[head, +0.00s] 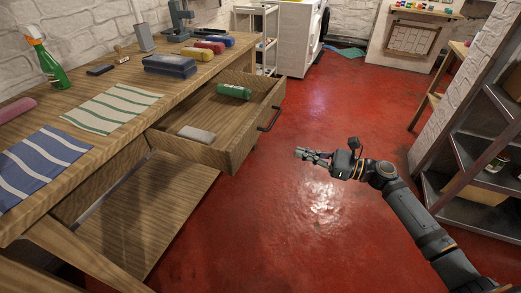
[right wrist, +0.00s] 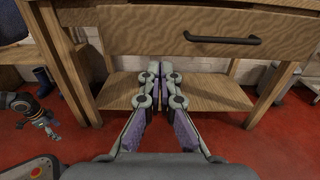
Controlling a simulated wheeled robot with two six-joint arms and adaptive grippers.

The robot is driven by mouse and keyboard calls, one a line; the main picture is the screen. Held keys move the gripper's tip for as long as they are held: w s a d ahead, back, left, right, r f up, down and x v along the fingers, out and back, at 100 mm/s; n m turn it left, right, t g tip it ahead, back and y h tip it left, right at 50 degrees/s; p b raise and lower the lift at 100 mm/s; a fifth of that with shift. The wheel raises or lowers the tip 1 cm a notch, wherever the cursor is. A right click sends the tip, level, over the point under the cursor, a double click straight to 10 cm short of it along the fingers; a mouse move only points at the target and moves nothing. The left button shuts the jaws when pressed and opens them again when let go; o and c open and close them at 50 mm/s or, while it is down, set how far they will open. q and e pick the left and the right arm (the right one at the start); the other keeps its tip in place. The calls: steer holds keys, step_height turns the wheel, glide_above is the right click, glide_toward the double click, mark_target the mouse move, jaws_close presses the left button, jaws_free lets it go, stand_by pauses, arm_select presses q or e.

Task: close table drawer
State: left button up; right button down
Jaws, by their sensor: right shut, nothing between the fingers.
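The wooden table drawer (head: 225,150) stands pulled out from under the workbench in the head view. It holds a green cylinder and a pale grey block. Its dark bar handle (head: 270,118) is on the front face. The handle also shows in the right wrist view (right wrist: 227,40), up and right of the fingers. My right gripper (head: 300,153) is shut and empty, out in front of the drawer and apart from it. Its closed fingertips also show in the right wrist view (right wrist: 157,72). My left gripper (right wrist: 48,125) seems to show small at the left of that view; its jaws are unclear.
The wooden workbench (head: 105,78) carries striped cloths, a green spray bottle (head: 50,65), boxes and tools. A lower shelf (head: 150,220) lies under it. A dark shelf rack (head: 470,165) stands at the right. The red floor between is clear.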

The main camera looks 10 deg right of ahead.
mark_target(251, 139)
steer(key=b+x, duration=0.1)
steer(key=x, duration=1.2)
steer(key=shift+w, duration=0.15)
arm_select(q)
steer(key=r, duration=0.1)
steer(key=w+r, duration=0.1)
steer(key=d+r, duration=0.1)
steer(key=shift+w+r, duration=0.35)
arm_select(e)
steer(key=shift+w+a, duration=0.2)
steer(key=shift+a, duration=0.15)
steer(key=shift+w+a, duration=0.1)
